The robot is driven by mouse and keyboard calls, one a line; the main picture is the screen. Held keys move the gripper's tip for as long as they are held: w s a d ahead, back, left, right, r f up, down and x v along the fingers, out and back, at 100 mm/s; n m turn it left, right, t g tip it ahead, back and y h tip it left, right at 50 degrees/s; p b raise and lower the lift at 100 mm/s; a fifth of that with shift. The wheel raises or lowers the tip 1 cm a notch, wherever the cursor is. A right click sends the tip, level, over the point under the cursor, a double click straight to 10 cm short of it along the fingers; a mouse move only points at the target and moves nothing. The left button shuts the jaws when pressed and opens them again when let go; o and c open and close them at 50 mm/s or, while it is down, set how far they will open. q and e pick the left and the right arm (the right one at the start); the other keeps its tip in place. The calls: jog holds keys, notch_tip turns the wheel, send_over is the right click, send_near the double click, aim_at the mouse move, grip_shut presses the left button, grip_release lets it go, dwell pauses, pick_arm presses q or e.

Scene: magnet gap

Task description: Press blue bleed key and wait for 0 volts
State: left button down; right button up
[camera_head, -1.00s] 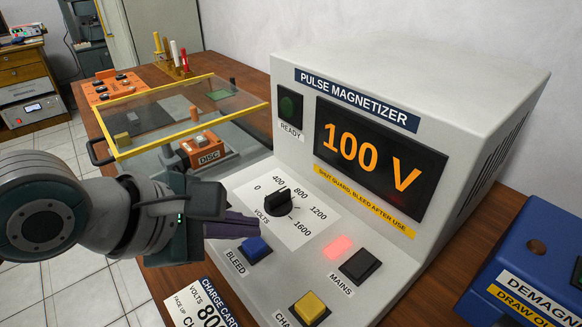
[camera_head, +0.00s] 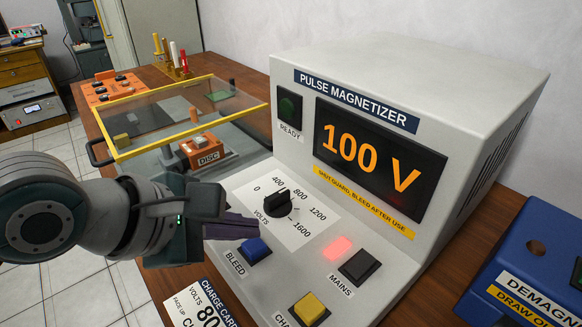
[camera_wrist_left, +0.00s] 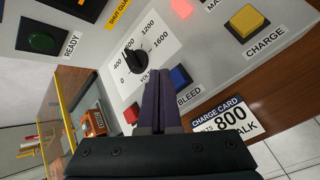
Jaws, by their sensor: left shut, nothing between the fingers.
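The pulse magnetizer (camera_head: 450,85) is a light grey console. Its display (camera_head: 372,158) reads 100 V in orange. The blue bleed key (camera_head: 254,250) sits low on the sloped panel, beside the label BLEED; it also shows in the left wrist view (camera_wrist_left: 180,77). My left gripper (camera_head: 245,227) is shut and empty, its purple fingers just above and behind the blue key in the head view. In the left wrist view the fingertips (camera_wrist_left: 158,74) lie beside the key. I cannot tell whether they touch it. My right gripper is not in view.
The voltage knob (camera_head: 278,203), black mains key (camera_head: 360,266) and yellow charge key (camera_head: 310,308) are close by. A red light (camera_head: 337,247) glows above the mains key. A yellow-framed clear guard (camera_head: 180,115) stands at left. A blue demagnetizer (camera_head: 530,270) is at right.

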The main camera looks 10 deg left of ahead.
aim_at(246, 256)
pick_arm(q)
jog(key=shift+f, duration=0.2)
dwell(0.4)
jog(key=shift+f, duration=0.25)
jog(key=shift+f, duration=0.55)
dwell(0.6)
jog(key=shift+r, duration=0.1)
jog(key=shift+r+p, duration=0.85)
jog(key=shift+p, duration=0.3)
jog(key=shift+r, duration=0.1)
notch_tip(246, 256, up, 5)
jog(key=p, duration=0.6)
